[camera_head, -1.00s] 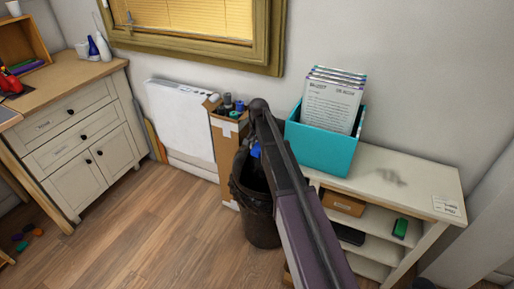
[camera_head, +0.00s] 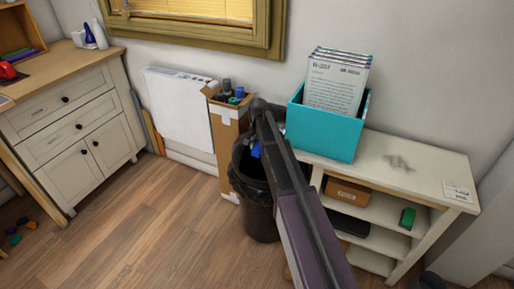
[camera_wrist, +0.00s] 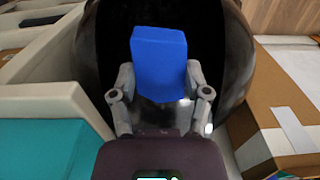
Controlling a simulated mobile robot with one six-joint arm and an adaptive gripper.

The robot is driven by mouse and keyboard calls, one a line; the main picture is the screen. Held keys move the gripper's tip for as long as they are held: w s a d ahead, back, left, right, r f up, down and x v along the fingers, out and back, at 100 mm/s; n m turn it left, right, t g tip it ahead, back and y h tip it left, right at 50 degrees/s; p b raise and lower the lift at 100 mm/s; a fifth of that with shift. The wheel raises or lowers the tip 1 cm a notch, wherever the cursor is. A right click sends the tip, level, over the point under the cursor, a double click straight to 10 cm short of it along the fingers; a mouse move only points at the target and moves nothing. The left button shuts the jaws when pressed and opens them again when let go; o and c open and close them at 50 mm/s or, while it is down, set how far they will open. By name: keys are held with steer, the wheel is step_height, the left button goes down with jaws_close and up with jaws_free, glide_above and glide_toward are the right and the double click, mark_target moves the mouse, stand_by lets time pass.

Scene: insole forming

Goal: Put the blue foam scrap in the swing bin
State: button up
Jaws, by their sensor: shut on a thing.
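The blue foam scrap (camera_wrist: 159,62) is a blue block held between the fingers of my gripper (camera_wrist: 160,85) in the wrist view. My gripper is shut on it. Behind the scrap in that view is the dark open mouth of the bin (camera_wrist: 228,60). In the head view the bin (camera_head: 262,222) is a dark, lined bin on the floor, partly hidden by my arm. A little of the blue scrap (camera_head: 256,150) shows beside my arm, over the bin's mouth. I cannot tell how far the scrap is above the rim.
A teal box (camera_head: 325,137) of cards stands on a low white shelf unit (camera_head: 430,170) right of the bin. A tall cardboard box (camera_head: 228,145) with rolls stands behind it on the left. A white panel (camera_head: 180,110) leans on the wall. Open floor (camera_head: 150,225) lies left.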

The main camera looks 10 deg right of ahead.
steer(key=shift+f+b, duration=4.9)
steer(key=shift+f, duration=0.3)
steer(key=o, duration=0.8)
steer(key=shift+s+r, duration=0.1)
